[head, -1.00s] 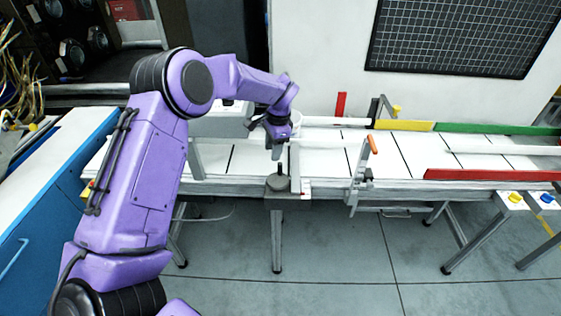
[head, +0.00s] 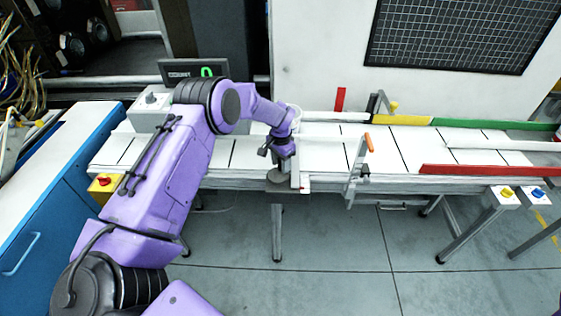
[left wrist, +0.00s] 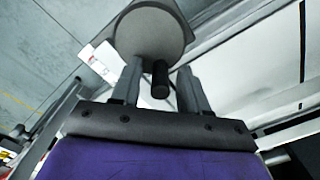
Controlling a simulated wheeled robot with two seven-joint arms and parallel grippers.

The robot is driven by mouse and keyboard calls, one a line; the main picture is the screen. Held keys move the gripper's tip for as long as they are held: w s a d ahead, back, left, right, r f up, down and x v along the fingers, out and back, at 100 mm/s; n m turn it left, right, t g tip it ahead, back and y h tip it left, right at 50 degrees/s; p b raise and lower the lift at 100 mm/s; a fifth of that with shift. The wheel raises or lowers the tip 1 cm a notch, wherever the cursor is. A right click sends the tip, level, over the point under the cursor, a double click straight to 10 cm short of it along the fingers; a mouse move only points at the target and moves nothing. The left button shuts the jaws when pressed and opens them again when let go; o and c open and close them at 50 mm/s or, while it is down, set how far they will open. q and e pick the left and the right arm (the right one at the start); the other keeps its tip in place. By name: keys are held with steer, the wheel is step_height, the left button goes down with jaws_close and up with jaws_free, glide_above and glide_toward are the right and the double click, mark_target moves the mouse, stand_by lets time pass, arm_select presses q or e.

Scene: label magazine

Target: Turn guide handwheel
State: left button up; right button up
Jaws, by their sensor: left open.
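The guide handwheel is a grey disc (head: 278,182) on a bracket at the conveyor's front edge. In the left wrist view the disc (left wrist: 150,28) is at the top, with a short dark knob (left wrist: 160,80) sticking out from it. My left gripper (head: 279,161) is right over the handwheel in the head view. In the left wrist view its two fingers (left wrist: 160,84) are apart, one on each side of the knob. I cannot tell whether they touch it. The gripper hides the knob in the head view. My right gripper is out of view.
A post with an orange handle (head: 368,142) stands right of the handwheel. A red rail (head: 480,170) runs along the conveyor's front right. A display (head: 192,71) and a yellow box with a red button (head: 103,183) are on the left. The floor in front is clear.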

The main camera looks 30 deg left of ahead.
arm_select(q)
jaws_close()
